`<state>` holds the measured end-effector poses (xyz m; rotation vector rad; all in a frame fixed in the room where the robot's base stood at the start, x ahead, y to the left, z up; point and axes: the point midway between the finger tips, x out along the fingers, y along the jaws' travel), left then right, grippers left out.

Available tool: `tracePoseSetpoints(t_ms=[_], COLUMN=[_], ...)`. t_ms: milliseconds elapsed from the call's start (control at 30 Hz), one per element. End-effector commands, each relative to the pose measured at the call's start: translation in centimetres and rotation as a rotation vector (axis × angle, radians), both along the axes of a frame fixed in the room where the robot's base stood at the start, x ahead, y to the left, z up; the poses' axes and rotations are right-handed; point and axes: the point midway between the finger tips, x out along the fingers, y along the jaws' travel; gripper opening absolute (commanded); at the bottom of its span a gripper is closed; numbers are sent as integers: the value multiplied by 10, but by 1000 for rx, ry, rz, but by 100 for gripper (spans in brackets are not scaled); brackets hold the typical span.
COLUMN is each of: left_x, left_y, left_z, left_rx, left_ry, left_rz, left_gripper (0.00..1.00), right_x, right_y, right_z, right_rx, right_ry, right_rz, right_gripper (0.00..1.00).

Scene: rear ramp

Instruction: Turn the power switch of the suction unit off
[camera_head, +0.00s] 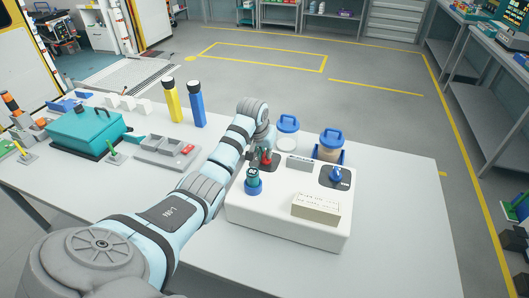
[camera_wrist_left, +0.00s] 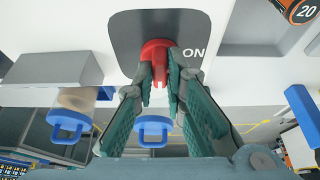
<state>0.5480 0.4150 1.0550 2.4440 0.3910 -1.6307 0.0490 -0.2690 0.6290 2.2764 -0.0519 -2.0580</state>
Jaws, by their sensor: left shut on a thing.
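The suction unit (camera_head: 285,225) is a white box on the table in the head view. Its power switch is a red knob (camera_wrist_left: 158,56) on a dark plate (camera_wrist_left: 125,30) in the left wrist view, with the word ON beside it. In the head view the red switch (camera_head: 266,157) shows at the unit's far left part. My left gripper (camera_wrist_left: 160,80) is shut on the red knob, a fingertip on each side of it. The fingers cover part of the knob. My right gripper is not in view.
On the unit are a blue knob (camera_head: 336,174), a blue-based teal part (camera_head: 253,182) and a cream labelled block (camera_head: 317,207). Blue-lidded jars (camera_head: 332,140) stand behind it. Yellow (camera_head: 172,101) and blue (camera_head: 196,104) bottles and a teal case (camera_head: 88,130) are left. The table's right side is clear.

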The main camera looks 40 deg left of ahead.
Motion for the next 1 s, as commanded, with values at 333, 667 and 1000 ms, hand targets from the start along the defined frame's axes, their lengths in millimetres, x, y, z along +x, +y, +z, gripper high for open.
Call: tracePoseSetpoints(t_ms=[333,667,1000], left_x=[0,-2,-31], left_y=[0,0,-10], left_z=[0,7,85], left_rx=[2,2,5], left_ry=[-1,-3,-5], left_rz=[2,3,1], left_gripper=[32,32,32], right_x=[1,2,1], right_y=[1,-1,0], right_z=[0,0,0], right_rx=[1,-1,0], right_ry=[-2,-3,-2], right_rz=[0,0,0], right_gripper=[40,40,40])
